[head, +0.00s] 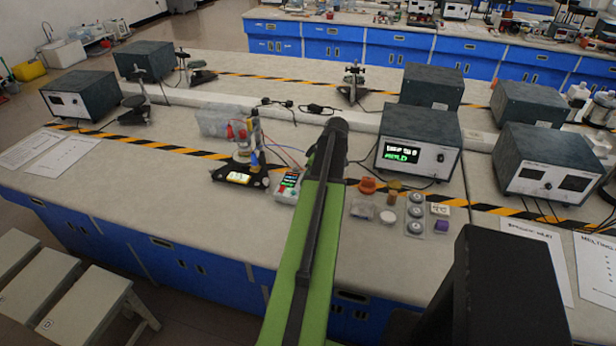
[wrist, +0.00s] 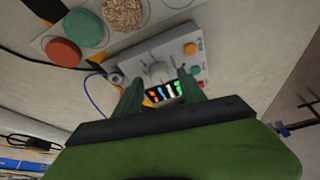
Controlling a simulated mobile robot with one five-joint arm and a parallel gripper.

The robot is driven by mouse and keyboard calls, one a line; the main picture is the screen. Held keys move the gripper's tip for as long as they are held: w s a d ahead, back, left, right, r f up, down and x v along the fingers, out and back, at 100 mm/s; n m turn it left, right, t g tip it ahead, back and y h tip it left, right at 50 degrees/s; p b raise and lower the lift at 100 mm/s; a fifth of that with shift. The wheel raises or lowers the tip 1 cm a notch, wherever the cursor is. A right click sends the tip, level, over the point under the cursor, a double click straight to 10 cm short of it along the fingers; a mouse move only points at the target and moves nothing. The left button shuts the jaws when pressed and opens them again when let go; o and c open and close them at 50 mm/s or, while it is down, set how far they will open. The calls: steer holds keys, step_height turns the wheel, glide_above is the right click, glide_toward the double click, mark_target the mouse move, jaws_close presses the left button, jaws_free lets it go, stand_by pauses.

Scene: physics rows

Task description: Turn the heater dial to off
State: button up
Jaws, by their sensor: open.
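A small light-grey control box (wrist: 211,53) lies ahead of my gripper in the wrist view. On its face are a round grey dial (wrist: 158,71), an orange button (wrist: 190,48) and a small lit screen (wrist: 165,92) with coloured marks. My gripper (wrist: 160,86) is open and empty. Its two dark green fingers stand either side of the screen in the picture, with the dial just beyond the fingertips. I cannot tell how far the fingers are from the box, or the dial's exact setting. In the head view a small box with a lit screen (head: 288,182) sits left of my arm.
In the wrist view, red (wrist: 64,53) and green (wrist: 83,28) round pieces lie upper left on a strip, and a blue cable (wrist: 92,84) runs beside the box. In the head view, a stand (head: 240,172) and a display instrument (head: 418,140) flank my arm.

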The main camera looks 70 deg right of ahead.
steer(key=p+v, duration=1.4)
steer(key=v, duration=0.2)
steer(key=shift+s+r, duration=0.1)
